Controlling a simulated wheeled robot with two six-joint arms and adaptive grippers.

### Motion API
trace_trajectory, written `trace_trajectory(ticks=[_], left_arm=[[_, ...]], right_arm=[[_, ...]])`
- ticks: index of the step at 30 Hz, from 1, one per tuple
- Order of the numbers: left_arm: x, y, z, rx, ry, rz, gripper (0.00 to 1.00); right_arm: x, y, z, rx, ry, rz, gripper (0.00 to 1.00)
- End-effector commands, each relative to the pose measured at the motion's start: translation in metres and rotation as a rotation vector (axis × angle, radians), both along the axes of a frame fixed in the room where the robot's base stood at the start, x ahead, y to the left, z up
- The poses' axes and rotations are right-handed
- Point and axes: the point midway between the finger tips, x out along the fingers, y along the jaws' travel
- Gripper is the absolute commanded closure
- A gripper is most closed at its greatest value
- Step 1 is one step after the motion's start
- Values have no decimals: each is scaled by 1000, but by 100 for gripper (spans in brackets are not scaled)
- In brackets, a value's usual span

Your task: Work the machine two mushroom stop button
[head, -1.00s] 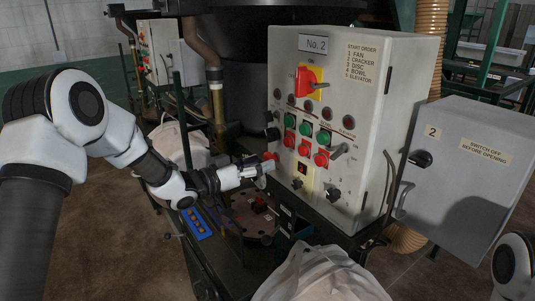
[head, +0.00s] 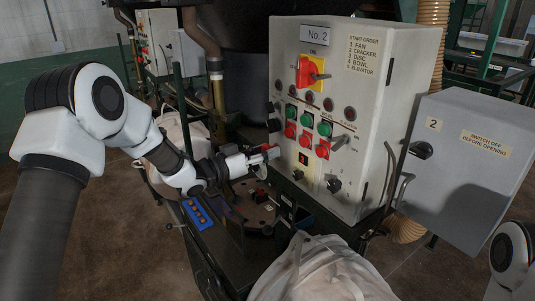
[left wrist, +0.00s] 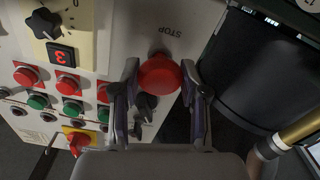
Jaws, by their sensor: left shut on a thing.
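The red mushroom stop button (left wrist: 159,76) sticks out from the side of the machine two control box (head: 345,190), near the printed word STOP (left wrist: 173,31). My left gripper (left wrist: 160,90) has one finger on each side of the red head and is shut on it. In the head view, the button (head: 271,152) shows as a small red shape at the tips of my left gripper (head: 262,157), at the box's left edge. The fingers partly hide it there. My right gripper is out of view; only a piece of my right arm shows at the lower right.
The box front carries a red rotary switch on a yellow plate (head: 310,74) and several red and green buttons. A grey cabinet (head: 465,185) stands at right. A white bag (head: 320,270) lies below the box. A blue strip (head: 198,214) lies at lower left.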

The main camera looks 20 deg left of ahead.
Motion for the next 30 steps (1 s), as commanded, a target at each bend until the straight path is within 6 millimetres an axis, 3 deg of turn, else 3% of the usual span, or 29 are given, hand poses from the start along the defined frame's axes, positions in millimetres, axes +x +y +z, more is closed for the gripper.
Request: trace_trajectory(ticks=[4, 5, 6, 19, 30], left_arm=[[-1, -1, -4, 2, 9, -2, 100], [-1, -1, -4, 2, 9, -2, 46], [-1, -1, -4, 2, 9, -2, 32], [-8, 6, -2, -1, 6, 0, 30], [-78, 61, -1, -7, 5, 2, 30]], right_arm=[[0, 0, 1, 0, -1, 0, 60], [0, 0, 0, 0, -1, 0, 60], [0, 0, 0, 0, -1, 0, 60], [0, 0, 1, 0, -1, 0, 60], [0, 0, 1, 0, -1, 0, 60]])
